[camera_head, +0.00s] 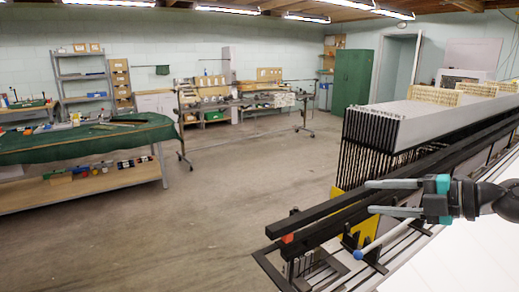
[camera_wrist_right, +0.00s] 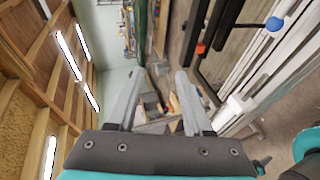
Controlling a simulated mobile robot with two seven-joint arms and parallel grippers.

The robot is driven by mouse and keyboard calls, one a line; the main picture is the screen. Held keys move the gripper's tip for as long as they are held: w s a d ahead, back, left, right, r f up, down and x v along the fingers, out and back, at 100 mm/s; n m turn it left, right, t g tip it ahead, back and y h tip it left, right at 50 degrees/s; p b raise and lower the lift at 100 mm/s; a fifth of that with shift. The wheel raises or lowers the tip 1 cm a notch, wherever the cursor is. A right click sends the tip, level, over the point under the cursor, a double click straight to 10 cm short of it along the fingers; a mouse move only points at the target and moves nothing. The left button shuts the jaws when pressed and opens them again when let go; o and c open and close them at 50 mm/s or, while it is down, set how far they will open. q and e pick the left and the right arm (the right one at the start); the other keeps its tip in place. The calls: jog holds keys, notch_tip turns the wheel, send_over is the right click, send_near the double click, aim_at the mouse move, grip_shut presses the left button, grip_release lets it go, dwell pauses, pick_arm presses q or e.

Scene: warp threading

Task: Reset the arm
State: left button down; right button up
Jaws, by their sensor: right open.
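My right gripper (camera_head: 390,198) comes in from the right edge in the head view. Its two grey fingers are apart and point left, with nothing between them. It is in front of the loom's black beams (camera_head: 340,207). In the right wrist view the fingers of the right gripper (camera_wrist_right: 155,98) are also spread and empty, with the room behind them. A blue ball-ended handle (camera_head: 359,254) is just below the gripper; the blue ball also shows in the right wrist view (camera_wrist_right: 274,24). My left gripper is not in view.
The loom (camera_head: 400,118) with its row of black heddle frames fills the right side. An orange-red block (camera_head: 287,238) sits near the beam ends. A green-covered table (camera_head: 90,141) stands at left, a green cabinet (camera_head: 352,78) at the back. The floor between is open.

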jog(key=w+a+m+t+y, duration=0.1)
jog(key=a+m+t, duration=0.3)
jog(key=a+t, duration=0.15)
jog(key=s+f+m+g+h, duration=0.2)
jog(key=s+f+m+h, duration=0.3)
jog(key=f+m+h, duration=0.35)
jog(key=s+f+m+g+h, duration=0.1)
jog(key=s+f+m+h, duration=0.45)
jog(key=f+m, duration=0.55)
jog(key=s+a+f+g+y, duration=0.25)
jog(key=s+f+g, duration=0.2)
jog(key=s, duration=0.45)
jog(key=s+a+f+g+y, duration=0.1)
jog(key=s+a+f+g, duration=0.35)
jog(key=s, duration=0.45)
jog(key=s+f+g+b, duration=0.25)
jog(key=f+b, duration=0.35)
jog(key=f, duration=2.4)
pick_arm(q)
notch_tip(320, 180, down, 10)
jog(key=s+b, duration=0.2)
jog(key=b, duration=0.2)
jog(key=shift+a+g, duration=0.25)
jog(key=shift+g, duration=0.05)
pick_arm(e)
jog(key=s+d+f, duration=0.3)
jog(key=s+f, duration=1.2)
jog(key=f, duration=0.1)
jog(key=shift+s+f+h, duration=0.2)
jog(key=shift+f+h, duration=0.15)
